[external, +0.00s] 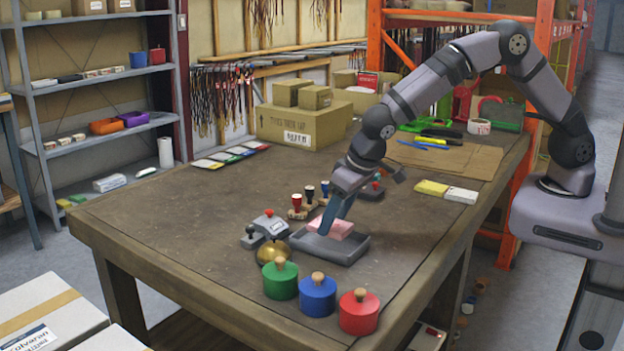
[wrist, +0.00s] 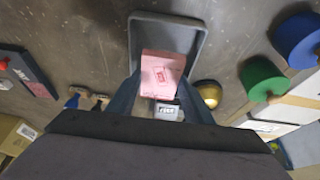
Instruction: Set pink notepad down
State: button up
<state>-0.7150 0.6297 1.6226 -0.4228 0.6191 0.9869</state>
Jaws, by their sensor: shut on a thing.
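The pink notepad (external: 336,229) is between the fingers of my gripper (external: 335,220), over the grey tray (external: 345,255) on the workbench. In the wrist view the notepad (wrist: 162,68) shows a red mark on its face, and my gripper (wrist: 155,88) is shut on it. The grey tray (wrist: 195,45) is beneath and beyond it, with part of its floor bare. The notepad looks tilted in the external view. I cannot tell whether it touches the tray floor.
Green (external: 281,283), blue (external: 318,297) and red (external: 358,314) lidded pots stand at the front edge. A brass dome (external: 273,250), a grey stamp device (external: 270,226) and several handled stamps (external: 309,197) crowd the tray's left and back. The bench's left side is clear.

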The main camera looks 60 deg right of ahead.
aim_at(337, 226)
jog(key=shift+f, duration=1.9)
jog(key=shift+f, duration=0.15)
jog(key=o, duration=0.8)
jog(key=shift+r, duration=0.35)
jog(key=b+v, duration=0.1)
jog(key=v, duration=1)
jog(key=shift+s+r, duration=0.3)
